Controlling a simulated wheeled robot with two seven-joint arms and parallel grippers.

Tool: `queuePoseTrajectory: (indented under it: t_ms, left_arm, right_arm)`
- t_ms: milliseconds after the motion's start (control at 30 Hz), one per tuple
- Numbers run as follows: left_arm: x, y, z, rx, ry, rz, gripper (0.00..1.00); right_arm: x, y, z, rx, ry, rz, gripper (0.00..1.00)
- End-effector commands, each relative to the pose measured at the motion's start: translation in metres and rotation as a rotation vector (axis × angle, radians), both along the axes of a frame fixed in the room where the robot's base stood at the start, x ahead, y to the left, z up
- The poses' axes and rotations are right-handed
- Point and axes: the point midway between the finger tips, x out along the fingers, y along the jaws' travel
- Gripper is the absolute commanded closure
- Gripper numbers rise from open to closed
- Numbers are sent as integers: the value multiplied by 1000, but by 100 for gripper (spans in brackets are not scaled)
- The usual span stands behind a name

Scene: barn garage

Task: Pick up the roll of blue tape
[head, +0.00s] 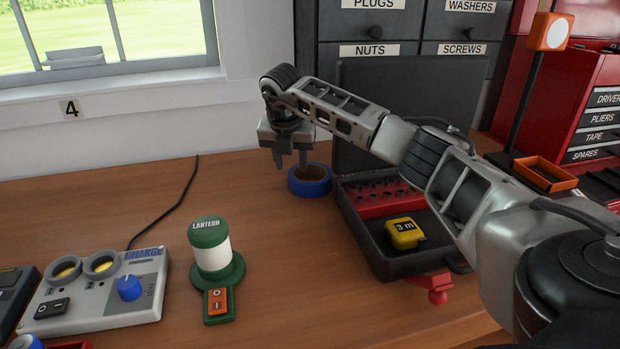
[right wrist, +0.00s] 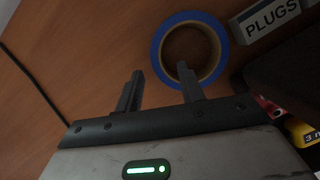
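The roll of blue tape (head: 310,180) lies flat on the wooden workbench, left of the open black toolbox. Its blue outer side and tan inner core show in the right wrist view (right wrist: 190,52). My right gripper (head: 291,165) is above the bench beside the roll, with its two fingers pointing down. In the right wrist view the fingers (right wrist: 157,85) stand apart with nothing between them; one fingertip overlaps the near rim of the roll in the picture. I cannot tell whether it touches. My left gripper is not in view.
The black toolbox (head: 385,258) holds a yellow tape measure (head: 405,233). A green lantern (head: 212,250) and a charger (head: 105,290) with a black cable stand at the left. Drawers (head: 375,30) stand behind. Bare bench lies left of the roll.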

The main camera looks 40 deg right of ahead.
Motion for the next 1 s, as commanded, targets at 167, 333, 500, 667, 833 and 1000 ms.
queuePoseTrajectory:
  t_ms: [167,333,500,667,833,1000]
  left_arm:
    - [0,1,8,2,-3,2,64]
    - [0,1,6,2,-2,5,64]
    - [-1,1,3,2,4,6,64]
    - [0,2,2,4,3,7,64]
    - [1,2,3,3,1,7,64]
    - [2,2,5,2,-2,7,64]
  right_arm:
    - [8,-10,-23,0,6,-2,61]
    - [11,-15,-41,0,3,-1,61]
    - [11,-15,-43,-1,2,0,61]
    - [11,-15,-42,-1,1,1,84]
    - [11,-15,-42,-1,1,0,100]
    - [12,-15,-42,-1,1,0,100]
